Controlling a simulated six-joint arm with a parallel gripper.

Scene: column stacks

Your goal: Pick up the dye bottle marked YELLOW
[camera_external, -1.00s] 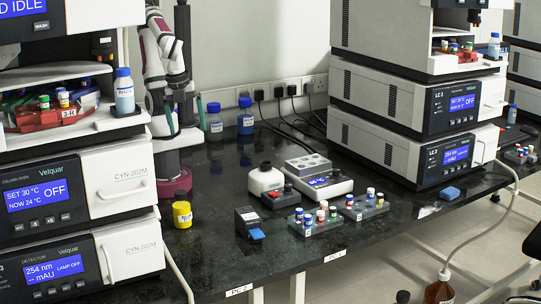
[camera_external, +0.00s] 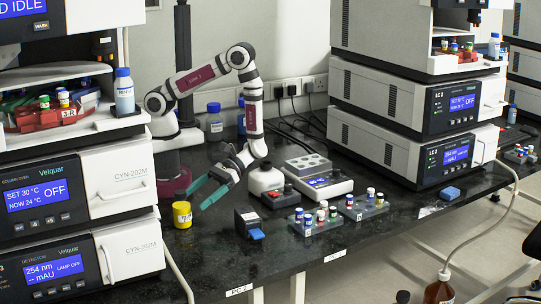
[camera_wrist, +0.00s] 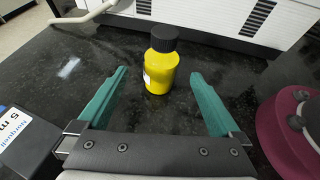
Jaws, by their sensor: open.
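The yellow bottle (camera_external: 182,215) stands upright on the dark bench, near the left instrument stack. In the wrist view the yellow bottle (camera_wrist: 161,68) has a black cap and a pale label edge on its left side. Its label text cannot be read. My gripper (camera_external: 198,196) has teal fingers and is open and empty, just right of and above the bottle. In the wrist view my gripper (camera_wrist: 157,78) has its fingers spread to either side of the bottle, and the bottle appears slightly beyond their tips.
A black box (camera_external: 249,222) stands right of the bottle. A white jug (camera_external: 266,180) and a small device with a display (camera_external: 322,184) stand behind it. Vial racks (camera_external: 314,222) sit near the front edge. The left instrument stack (camera_external: 128,250) rises close to the bottle.

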